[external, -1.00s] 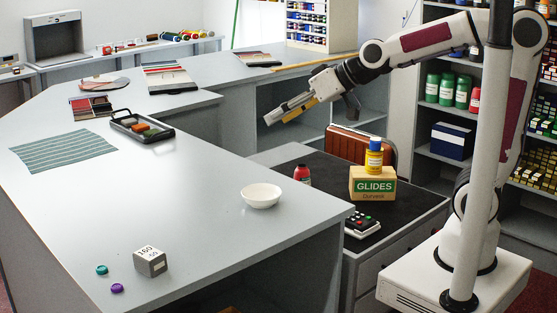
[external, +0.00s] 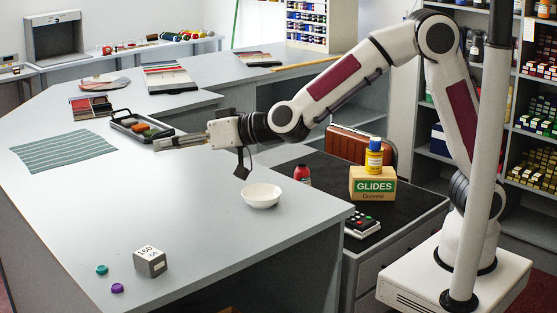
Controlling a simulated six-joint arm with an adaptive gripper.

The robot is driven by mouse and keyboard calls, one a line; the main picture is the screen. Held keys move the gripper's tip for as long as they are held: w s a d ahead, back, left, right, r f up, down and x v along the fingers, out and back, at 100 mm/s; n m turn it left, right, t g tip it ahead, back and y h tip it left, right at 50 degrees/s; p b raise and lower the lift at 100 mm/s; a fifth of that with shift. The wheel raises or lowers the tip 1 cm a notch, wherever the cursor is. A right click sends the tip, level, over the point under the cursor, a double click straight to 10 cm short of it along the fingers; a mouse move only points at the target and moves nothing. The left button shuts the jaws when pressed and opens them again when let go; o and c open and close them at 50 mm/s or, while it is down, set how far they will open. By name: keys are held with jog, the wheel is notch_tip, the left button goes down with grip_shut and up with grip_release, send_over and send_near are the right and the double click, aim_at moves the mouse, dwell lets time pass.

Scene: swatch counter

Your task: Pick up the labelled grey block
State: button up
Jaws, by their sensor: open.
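The grey block (external: 150,262) sits on the front part of the grey counter (external: 100,207). It is a small cube with dark printed figures that look like "160" on its upper face. My gripper (external: 158,146) is over the counter near the black tray, well behind the block in the picture. It points left, is open, and nothing shows between its fingers. The gap between the fingers is hard to see from this side.
A teal cap (external: 102,269) and a purple cap (external: 117,288) lie left of the block. A white bowl (external: 261,196) stands near the counter's right edge. A black tray (external: 126,124) and a striped cloth (external: 62,150) lie farther back. The counter between cloth and block is clear.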

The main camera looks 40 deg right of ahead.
jog(key=s+a+f+t, duration=0.1)
jog(key=s+a+f, duration=0.2)
jog(key=a+f, duration=0.3)
jog(key=t+h, duration=0.3)
jog(key=h, duration=0.1)
send_near(150, 261)
jog(key=w, duration=0.5)
jog(key=shift+w+d+r, duration=0.15)
jog(key=shift+d+r, duration=0.15)
jog(key=shift+d, duration=0.05)
jog(key=shift+s+f+m+t, duration=0.2)
jog(key=shift+s+m+t, duration=0.1)
jog(key=shift+s, duration=0.15)
jog(key=shift+w, duration=0.1)
jog(key=shift+w+a, duration=0.2)
jog(key=shift+w, duration=1.05)
